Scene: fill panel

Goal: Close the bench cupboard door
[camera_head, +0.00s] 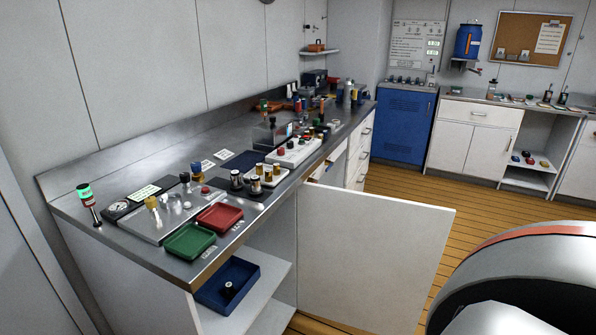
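The bench cupboard door (375,258) is a flat white panel below the steel bench. It stands wide open, swung out from the bench front over the wooden floor. To its left the open cupboard shows a white shelf (262,285) with a blue tray (228,284) on it, holding a small dark item. No handle shows on the door face I see. Neither of my grippers is in view. A large rounded grey and dark part with a red stripe fills the lower right corner and hides some floor beside the door.
The steel bench top (130,240) carries a green tray (190,241), a red tray (219,217) and many small instruments. A blue cabinet (403,125) and white cupboards (478,135) stand at the back. The wooden floor (440,205) beyond the door is clear.

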